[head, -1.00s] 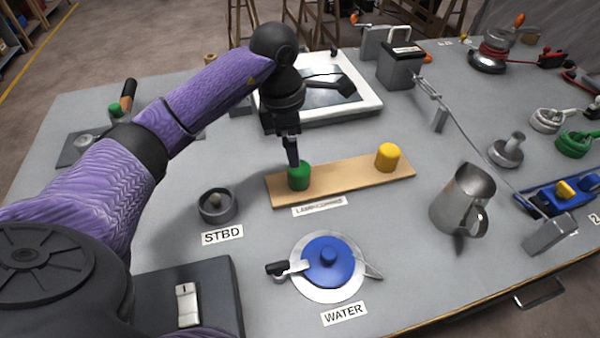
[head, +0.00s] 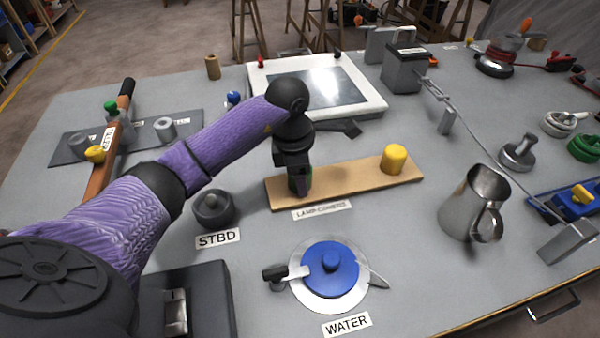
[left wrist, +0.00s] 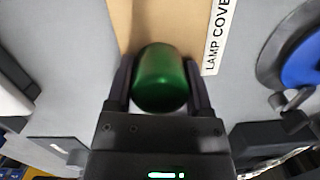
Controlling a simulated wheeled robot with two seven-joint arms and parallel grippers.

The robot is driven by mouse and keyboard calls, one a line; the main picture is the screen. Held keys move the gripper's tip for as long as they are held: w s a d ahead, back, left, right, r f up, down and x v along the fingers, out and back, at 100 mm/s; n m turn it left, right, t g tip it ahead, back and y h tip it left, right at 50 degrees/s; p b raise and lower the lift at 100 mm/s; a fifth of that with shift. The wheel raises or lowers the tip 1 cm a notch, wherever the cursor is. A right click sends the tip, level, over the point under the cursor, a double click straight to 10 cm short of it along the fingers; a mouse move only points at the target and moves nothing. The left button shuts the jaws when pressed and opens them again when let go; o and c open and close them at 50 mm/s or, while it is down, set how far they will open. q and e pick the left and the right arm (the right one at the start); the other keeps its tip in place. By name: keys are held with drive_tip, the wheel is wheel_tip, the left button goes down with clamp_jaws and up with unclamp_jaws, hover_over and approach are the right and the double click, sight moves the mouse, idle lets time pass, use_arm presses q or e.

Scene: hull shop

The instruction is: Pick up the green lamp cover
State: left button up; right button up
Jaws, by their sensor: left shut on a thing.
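The green lamp cover (left wrist: 160,78) stands at the left end of the wooden board (head: 345,182). In the left wrist view it sits between the two fingers of my left gripper (left wrist: 160,92), which are shut on it. In the head view my left gripper (head: 300,182) comes down over the cover and hides most of it. I cannot tell whether the cover is clear of the board. My right gripper is not in view.
A yellow lamp cover (head: 394,158) stands at the board's right end. The STBD socket (head: 213,208) is to the left. A blue-lidded WATER pot (head: 330,268) is in front, a metal jug (head: 470,205) to the right, and a white-framed panel (head: 318,85) behind.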

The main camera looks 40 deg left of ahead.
use_arm(q)
drive_tip(key=shift+c, duration=1.3)
drive_tip(key=shift+r, duration=0.2)
wheel_tip(320, 180, up, 9)
drive_tip(key=p, duration=0.3)
drive_tip(key=shift+r+p, duration=0.2)
drive_tip(key=shift+p, duration=0.1)
drive_tip(key=shift+r, duration=0.15)
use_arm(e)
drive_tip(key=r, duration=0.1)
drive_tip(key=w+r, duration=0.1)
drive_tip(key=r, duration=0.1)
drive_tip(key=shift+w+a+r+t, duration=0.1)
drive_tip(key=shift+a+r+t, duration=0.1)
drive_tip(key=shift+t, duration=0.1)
